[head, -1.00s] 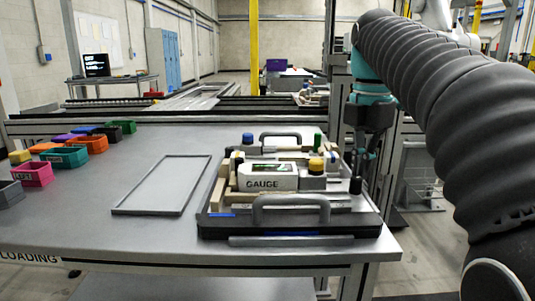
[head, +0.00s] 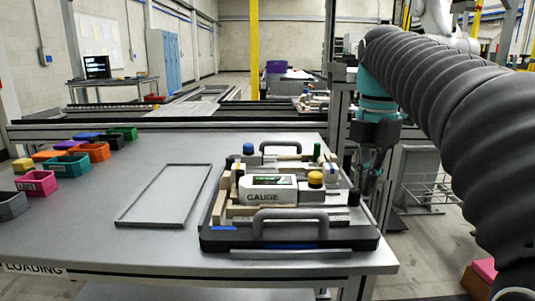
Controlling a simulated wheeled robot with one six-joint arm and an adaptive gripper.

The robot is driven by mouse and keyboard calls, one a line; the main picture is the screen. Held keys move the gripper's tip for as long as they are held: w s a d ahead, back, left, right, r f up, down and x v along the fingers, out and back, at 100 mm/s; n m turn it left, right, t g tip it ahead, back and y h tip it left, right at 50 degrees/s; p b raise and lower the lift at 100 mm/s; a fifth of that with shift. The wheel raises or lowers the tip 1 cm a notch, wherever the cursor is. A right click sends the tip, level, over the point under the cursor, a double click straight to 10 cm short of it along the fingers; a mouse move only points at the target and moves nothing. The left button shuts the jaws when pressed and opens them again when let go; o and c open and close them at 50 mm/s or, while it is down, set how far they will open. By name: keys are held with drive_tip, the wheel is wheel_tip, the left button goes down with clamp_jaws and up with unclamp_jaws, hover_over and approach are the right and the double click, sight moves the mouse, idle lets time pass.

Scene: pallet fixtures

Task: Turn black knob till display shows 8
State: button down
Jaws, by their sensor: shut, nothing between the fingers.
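The black knob (head: 353,197) stands upright at the right side of the pallet fixture (head: 215,233). The white gauge (head: 283,196), lettered "GAUGE", lies on the fixture and has a small dark display (head: 270,181) with a green mark; its number is too small to read. My gripper (head: 370,190) points down just right of the black knob in the head view. It is shut and holds nothing. Whether it touches the knob cannot be told.
The fixture carries a grey front handle (head: 290,222), a yellow knob (head: 315,179), a blue knob (head: 248,149) and a green peg (head: 317,152). An empty grey frame (head: 165,195) lies to its left. Several coloured bins (head: 66,166) stand at the table's far left.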

drive_tip(key=shift+s, duration=0.15)
idle(0.4)
drive_tip(key=shift+d, duration=0.2)
drive_tip(key=shift+d, duration=0.2)
wheel_tip(320, 180, up, 6)
idle(0.6)
drive_tip(key=shift+w+a+f+b, duration=0.25)
drive_tip(key=shift+f+b, duration=0.3)
drive_tip(key=shift+f, duration=0.45)
drive_tip(key=shift+w+a+f+b, duration=0.25)
drive_tip(key=shift+f+b, duration=0.25)
drive_tip(key=shift+f, duration=0.5)
drive_tip(key=shift+w+a+f+b, duration=0.25)
drive_tip(key=shift+f+b, duration=0.3)
drive_tip(key=shift+f, duration=0.45)
drive_tip(key=shift+s+r+p, duration=0.1)
drive_tip(key=shift+p, duration=0.25)
drive_tip(key=shift+s+d+p, duration=0.3)
drive_tip(key=shift+s+p, duration=0.2)
drive_tip(key=shift+p, duration=0.7)
